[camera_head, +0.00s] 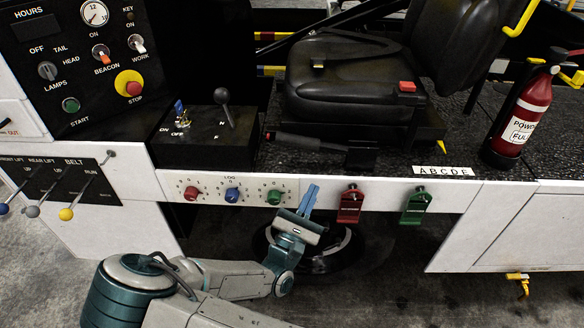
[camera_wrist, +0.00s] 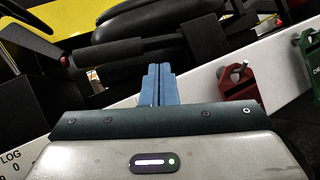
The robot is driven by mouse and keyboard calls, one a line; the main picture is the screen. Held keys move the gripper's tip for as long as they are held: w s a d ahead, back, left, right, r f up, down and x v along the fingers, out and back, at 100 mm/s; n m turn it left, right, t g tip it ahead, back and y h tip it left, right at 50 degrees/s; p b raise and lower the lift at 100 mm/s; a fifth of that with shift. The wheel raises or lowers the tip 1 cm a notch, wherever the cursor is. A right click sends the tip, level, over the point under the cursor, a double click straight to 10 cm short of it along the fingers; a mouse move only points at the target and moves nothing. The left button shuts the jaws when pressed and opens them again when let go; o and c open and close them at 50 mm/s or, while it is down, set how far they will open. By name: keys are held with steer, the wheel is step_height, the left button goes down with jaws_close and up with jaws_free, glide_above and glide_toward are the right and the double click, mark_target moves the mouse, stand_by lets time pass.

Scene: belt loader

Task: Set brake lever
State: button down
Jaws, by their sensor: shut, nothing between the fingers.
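The brake lever (camera_head: 310,143) appears to be the low black lever with a thick grip, lying nearly flat on the deck beside the seat base. Its grip end is at the left and its black mount (camera_head: 360,157) at the right. In the wrist view the lever (camera_wrist: 105,53) lies beyond and left of my fingertips. My gripper (camera_head: 309,192) has blue fingers pressed together, with nothing between them. It is in front of the white side panel, below the lever and apart from it. The fingers also show in the wrist view (camera_wrist: 160,75), pointing towards the lever's mount end.
A black seat (camera_head: 355,85) stands behind the lever. A box with a ball-topped stick (camera_head: 225,105) is to its left. Red (camera_head: 350,205) and green (camera_head: 416,206) latches hang on the panel right of my gripper. Coloured knobs (camera_head: 232,194) sit left. A fire extinguisher (camera_head: 520,115) stands right.

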mark_target(320, 145)
steer(key=a+f+n+t+y, duration=0.1)
steer(key=a+n+t+y, duration=0.2)
steer(key=a+n+y, duration=0.2)
steer(key=shift+a+f+n+y+b, duration=0.3)
steer(key=shift+a+n+y, duration=0.1)
steer(key=shift+y, duration=0.8)
steer(key=shift+w, duration=0.1)
steer(key=x, duration=1)
steer(key=shift+d+r, duration=0.1)
